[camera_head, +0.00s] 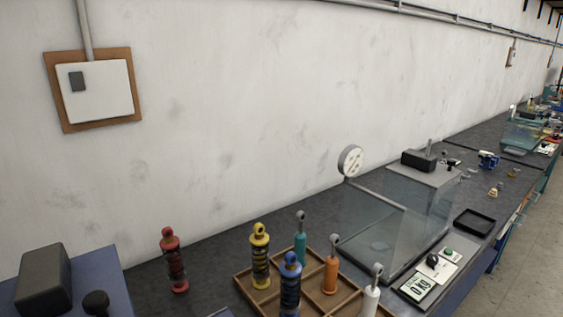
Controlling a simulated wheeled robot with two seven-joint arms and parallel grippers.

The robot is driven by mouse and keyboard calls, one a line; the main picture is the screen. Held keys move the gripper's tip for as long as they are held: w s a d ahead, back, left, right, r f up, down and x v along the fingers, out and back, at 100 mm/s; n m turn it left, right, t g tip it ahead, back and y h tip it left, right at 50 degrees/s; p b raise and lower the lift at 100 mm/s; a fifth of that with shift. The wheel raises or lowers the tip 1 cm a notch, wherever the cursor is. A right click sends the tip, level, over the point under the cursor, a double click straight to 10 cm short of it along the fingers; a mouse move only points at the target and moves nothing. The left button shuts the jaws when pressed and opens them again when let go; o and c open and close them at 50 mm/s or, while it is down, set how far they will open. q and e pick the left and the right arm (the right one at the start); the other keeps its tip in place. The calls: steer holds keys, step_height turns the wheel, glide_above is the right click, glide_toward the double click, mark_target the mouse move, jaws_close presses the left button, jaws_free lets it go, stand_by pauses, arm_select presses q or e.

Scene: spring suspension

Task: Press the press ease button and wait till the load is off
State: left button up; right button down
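The press is a clear-walled box (375,220) on the dark bench, with a round gauge (350,160) at its upper left and a black block (418,160) on top. In front of it are white panels with a small green button (448,251) and a black knob or button (433,260). I cannot read which is the press ease button. A display (417,288) beside them appears to read 0 KG. The press interior looks empty, though the glass blurs it. Neither of my grippers is in view.
A wooden divided tray (243,285) holds several coloured shock absorbers and cylinders. A red shock absorber (173,260) stands left of it. A black tray (474,222) lies right of the press. The wall (220,110) runs behind the bench. A dark block (43,280) sits at lower left.

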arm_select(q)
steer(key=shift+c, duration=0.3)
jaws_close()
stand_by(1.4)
